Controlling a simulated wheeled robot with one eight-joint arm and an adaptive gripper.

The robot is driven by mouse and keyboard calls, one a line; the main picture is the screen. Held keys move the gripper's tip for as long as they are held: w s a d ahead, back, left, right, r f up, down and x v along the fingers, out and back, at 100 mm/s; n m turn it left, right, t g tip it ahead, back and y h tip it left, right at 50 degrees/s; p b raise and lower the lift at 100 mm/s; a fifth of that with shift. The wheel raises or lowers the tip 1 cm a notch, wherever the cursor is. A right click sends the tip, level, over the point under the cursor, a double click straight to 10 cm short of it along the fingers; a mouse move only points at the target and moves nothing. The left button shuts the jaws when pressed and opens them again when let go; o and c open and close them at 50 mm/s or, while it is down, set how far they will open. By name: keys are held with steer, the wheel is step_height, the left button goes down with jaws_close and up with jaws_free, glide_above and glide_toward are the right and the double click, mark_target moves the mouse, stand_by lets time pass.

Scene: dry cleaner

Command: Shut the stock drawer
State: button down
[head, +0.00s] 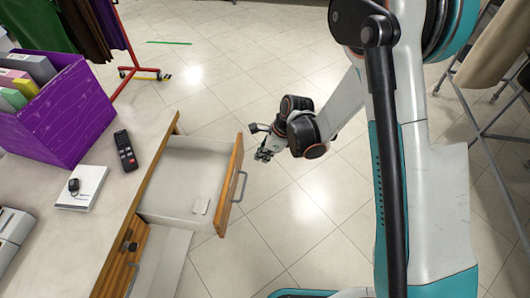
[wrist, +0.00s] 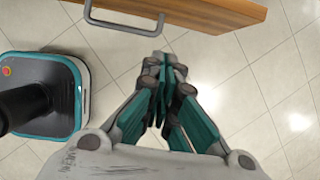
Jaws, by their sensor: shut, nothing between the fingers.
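The stock drawer (head: 184,183) is pulled out of the counter in the head view. It is a white box with a wooden front (head: 231,186) and a grey bar handle (head: 240,187). In the wrist view my gripper (wrist: 166,62) is shut and empty. The handle (wrist: 125,22) and the edge of the wooden front (wrist: 215,12) show at the top of that view, beyond the fingertips.
On the counter (head: 95,225) are a purple box (head: 75,120) of folders, a black handset (head: 125,150) and a white booklet (head: 82,188) with a small black object on it. A second wooden front (head: 125,262) is below left. Clothes racks stand behind. The tiled floor around my gripper is clear.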

steer(key=a+f+b, duration=0.3)
steer(key=a+f, duration=0.2)
steer(key=a, duration=0.1)
steer(key=shift+w, duration=0.2)
steer(key=shift+a, duration=0.1)
